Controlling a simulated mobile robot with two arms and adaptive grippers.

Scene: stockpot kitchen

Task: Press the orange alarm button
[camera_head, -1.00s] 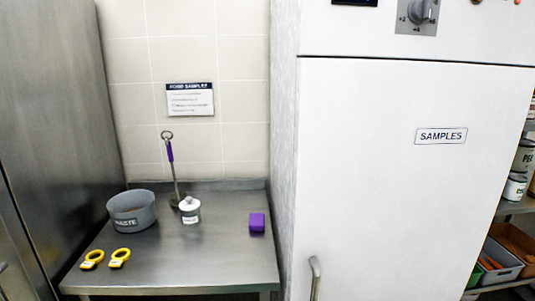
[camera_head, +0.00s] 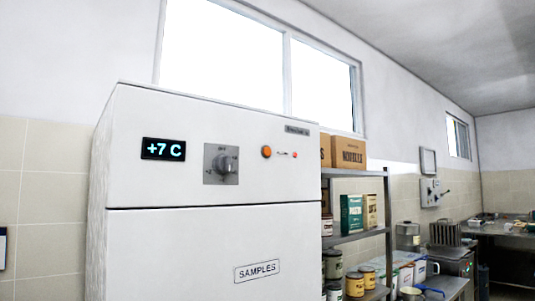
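The orange alarm button (camera_head: 267,152) is a small round orange knob on the upper front panel of the white samples fridge (camera_head: 150,245). It sits right of a grey square plate with a rotary dial (camera_head: 222,164). A smaller red light or button (camera_head: 294,155) is just right of it. A dark display (camera_head: 164,149) at the panel's left reads +7 C. A label reading SAMPLES (camera_head: 257,271) is on the door below. Neither of my grippers shows in the head view.
A metal shelf rack (camera_head: 388,230) with boxes, cans and jars stands right of the fridge. Further right are a counter with pots and containers and a wall switch box (camera_head: 430,192). Windows (camera_head: 222,55) are above. The space directly before the fridge is out of view.

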